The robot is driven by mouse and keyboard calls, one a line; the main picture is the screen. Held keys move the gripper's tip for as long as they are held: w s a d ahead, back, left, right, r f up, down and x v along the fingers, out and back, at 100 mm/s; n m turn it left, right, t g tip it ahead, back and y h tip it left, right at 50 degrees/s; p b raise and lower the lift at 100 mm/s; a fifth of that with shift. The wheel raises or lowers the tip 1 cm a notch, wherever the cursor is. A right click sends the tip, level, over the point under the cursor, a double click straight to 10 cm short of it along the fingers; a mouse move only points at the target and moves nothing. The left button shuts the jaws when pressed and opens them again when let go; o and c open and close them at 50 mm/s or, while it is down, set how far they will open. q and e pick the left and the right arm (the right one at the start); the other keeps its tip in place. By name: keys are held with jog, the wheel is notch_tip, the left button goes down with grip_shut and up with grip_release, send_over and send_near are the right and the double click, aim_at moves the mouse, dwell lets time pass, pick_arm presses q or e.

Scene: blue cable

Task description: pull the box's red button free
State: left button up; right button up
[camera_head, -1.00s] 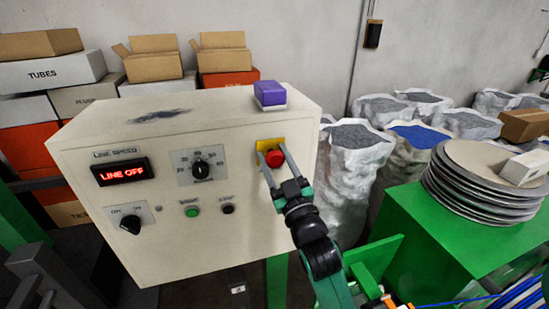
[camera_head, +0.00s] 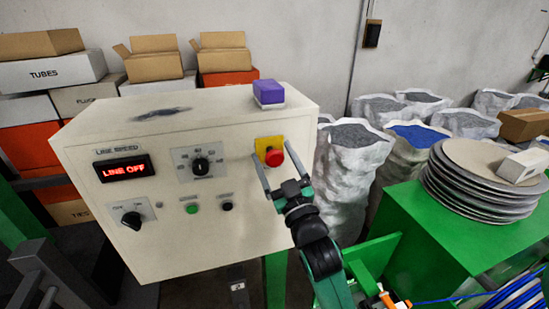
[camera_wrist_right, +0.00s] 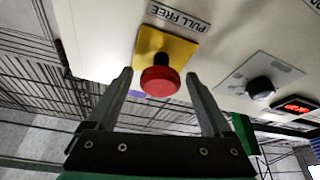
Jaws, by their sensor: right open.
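The cream control box (camera_head: 110,230) fills the left half of the head view. Its red button (camera_head: 274,157) sits on a yellow plate (camera_head: 268,144) at the right of the front face. My right gripper (camera_head: 272,150) is open, with one finger to each side of the button. In the right wrist view, the red button (camera_wrist_right: 160,82) shows between the spread fingertips (camera_wrist_right: 158,74), with gaps on both sides. A "PULL FREE" label (camera_wrist_right: 180,17) is by the plate. I cannot tell how deep the fingers reach. My left gripper is not in view.
The box front also has a "LINE OFF" display (camera_head: 124,168), a dial (camera_head: 200,166), a black switch (camera_head: 131,219) and a green button (camera_head: 192,208). A purple-topped block (camera_head: 268,93) lies on top. A green bench (camera_head: 440,240) stands at the right.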

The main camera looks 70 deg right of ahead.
jog(key=shift+s+a+f, duration=0.25)
jog(key=v, duration=1)
jog(key=shift+s+a+p, duration=0.3)
jog(key=shift+p, duration=0.1)
